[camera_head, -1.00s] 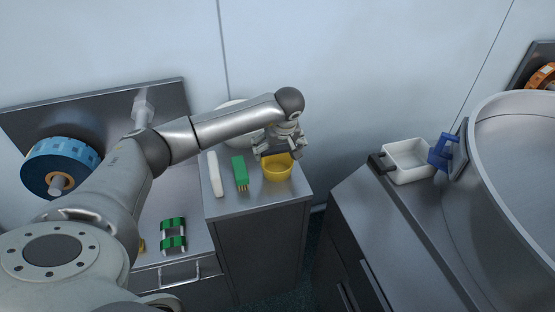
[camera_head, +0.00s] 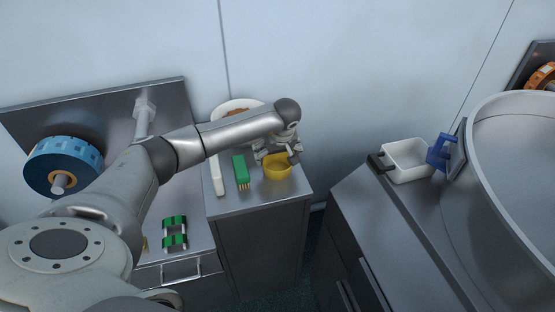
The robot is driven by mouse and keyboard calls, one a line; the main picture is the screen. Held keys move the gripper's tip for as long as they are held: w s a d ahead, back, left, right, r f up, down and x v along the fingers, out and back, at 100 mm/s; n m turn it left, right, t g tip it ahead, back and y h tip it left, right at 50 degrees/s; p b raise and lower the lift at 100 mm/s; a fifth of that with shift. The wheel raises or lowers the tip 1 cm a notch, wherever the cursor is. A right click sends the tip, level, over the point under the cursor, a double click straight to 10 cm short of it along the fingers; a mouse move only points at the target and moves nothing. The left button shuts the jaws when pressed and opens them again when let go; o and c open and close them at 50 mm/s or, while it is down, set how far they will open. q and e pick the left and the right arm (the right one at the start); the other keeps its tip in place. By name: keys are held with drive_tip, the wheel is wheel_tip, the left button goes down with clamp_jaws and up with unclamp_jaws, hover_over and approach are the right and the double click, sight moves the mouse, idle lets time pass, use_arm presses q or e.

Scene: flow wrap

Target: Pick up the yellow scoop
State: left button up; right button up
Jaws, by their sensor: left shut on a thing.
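The yellow scoop (camera_head: 277,171), a round yellow cup, is on the small metal cabinet top, near its right back part. My left gripper (camera_head: 278,157) is right at the scoop's rim, pointing down, and is shut on it. The fingers and part of the far rim overlap in the picture, so the exact contact is hard to see. I cannot tell whether the scoop is touching the top or just off it. My right gripper is not in view.
A green brush (camera_head: 240,170) and a white tool (camera_head: 216,176) lie left of the scoop. A white bowl (camera_head: 222,108) with brown contents stands behind my arm.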

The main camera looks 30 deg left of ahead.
use_arm(q)
drive_tip(key=shift+s+f, duration=0.15)
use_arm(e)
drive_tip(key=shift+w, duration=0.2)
use_arm(q)
drive_tip(key=shift+r, duration=0.3)
drive_tip(key=shift+w+a+r, duration=0.1)
drive_tip(key=shift+w+r, duration=0.1)
drive_tip(key=shift+r, duration=0.95)
drive_tip(key=s+d+r+b, duration=0.3)
drive_tip(key=s+d+r, duration=0.3)
drive_tip(key=s+r, duration=0.4)
drive_tip(key=s, duration=0.2)
drive_tip(key=shift+s+d, duration=0.2)
drive_tip(key=shift+s, duration=0.1)
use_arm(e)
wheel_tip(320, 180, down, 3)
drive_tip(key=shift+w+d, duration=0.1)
